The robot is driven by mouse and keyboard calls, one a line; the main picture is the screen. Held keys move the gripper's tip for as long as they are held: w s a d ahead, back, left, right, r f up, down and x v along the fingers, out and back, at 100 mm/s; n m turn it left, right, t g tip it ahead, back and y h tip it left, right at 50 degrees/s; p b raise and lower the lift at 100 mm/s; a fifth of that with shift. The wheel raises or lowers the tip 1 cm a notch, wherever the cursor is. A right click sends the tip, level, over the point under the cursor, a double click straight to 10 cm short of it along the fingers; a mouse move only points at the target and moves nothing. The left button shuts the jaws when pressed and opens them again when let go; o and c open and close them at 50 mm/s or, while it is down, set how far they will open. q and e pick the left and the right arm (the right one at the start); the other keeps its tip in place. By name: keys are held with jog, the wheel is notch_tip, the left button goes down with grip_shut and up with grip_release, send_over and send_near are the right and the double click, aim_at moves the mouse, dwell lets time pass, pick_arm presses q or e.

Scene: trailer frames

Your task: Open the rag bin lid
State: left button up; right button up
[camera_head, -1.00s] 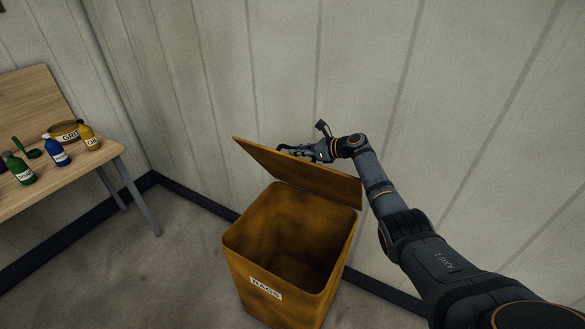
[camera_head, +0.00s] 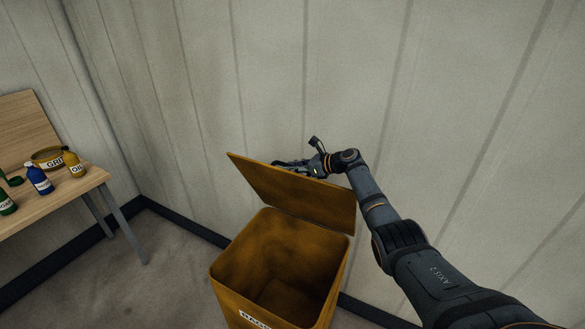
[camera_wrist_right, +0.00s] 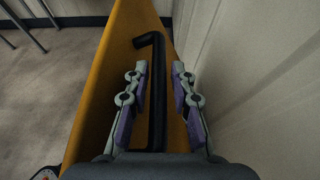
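The orange-brown rag bin (camera_head: 232,288) stands on the floor against the wall, its top open and its inside visible. Its label is partly cut off at the bottom of the head view. The lid (camera_head: 290,190) stands raised and tilted up along the bin's back edge. My right gripper (camera_head: 285,164) is behind the lid, on its outer side, partly hidden by it. In the right wrist view the black bar handle (camera_wrist_right: 157,100) on the lid (camera_wrist_right: 118,60) runs between the two fingers (camera_wrist_right: 159,78). The fingers are apart, with narrow gaps beside the handle. My left gripper is not in view.
The ribbed wall (camera_head: 350,60) is close behind the lid and my right gripper. Floor between table and bin is clear.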

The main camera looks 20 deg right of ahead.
jog(key=v, duration=1.2)
dwell(0.3)
